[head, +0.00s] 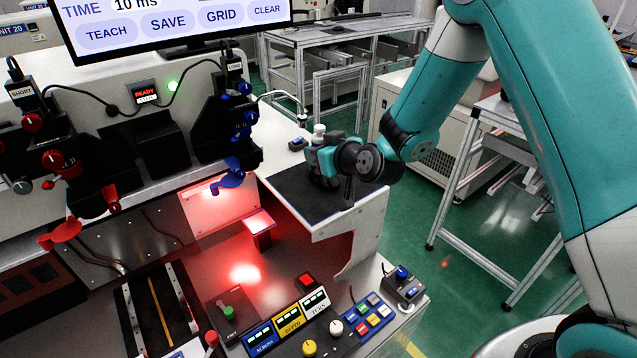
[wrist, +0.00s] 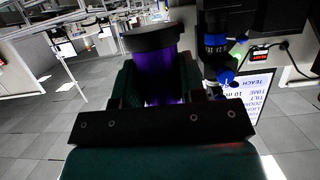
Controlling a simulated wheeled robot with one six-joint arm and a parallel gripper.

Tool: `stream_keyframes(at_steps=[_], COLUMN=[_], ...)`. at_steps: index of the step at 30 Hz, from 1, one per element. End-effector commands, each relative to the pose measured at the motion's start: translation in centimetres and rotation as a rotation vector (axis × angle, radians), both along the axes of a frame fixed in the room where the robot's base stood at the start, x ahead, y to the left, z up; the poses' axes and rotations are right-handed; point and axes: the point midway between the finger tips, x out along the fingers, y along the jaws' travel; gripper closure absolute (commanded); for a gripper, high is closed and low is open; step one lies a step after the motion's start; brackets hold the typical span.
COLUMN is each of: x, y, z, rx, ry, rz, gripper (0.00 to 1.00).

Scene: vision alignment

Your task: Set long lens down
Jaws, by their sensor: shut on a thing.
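The long lens shows in the wrist view as an upright-looking barrel (wrist: 158,78) with a wide black rim and a purple-tinted body, between the fingers of my gripper (wrist: 156,90). My gripper is shut on it. In the head view my gripper (head: 328,162) is over a dark pad (head: 296,188) on the right end of the white bench. There the lens is mostly hidden by the gripper and wrist, and I cannot tell whether its bottom touches the pad.
A black mount with a blue clamp (head: 236,172) stands left of the pad, and a mount with red knobs (head: 58,165) is farther left. A small white-topped item (head: 319,132) is behind the gripper. A button panel (head: 370,315) is in front. The pad's left part is clear.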

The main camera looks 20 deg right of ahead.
Motion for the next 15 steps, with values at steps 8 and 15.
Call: stream_keyframes(at_steps=[8,15], x=[0.0,0.0], y=[0.1,0.2], z=[-5.7,-7.8], rx=[0.001,0.002], ry=[-0.001,0.0], rz=[0.0,0.001], gripper=[1.0,1.0])
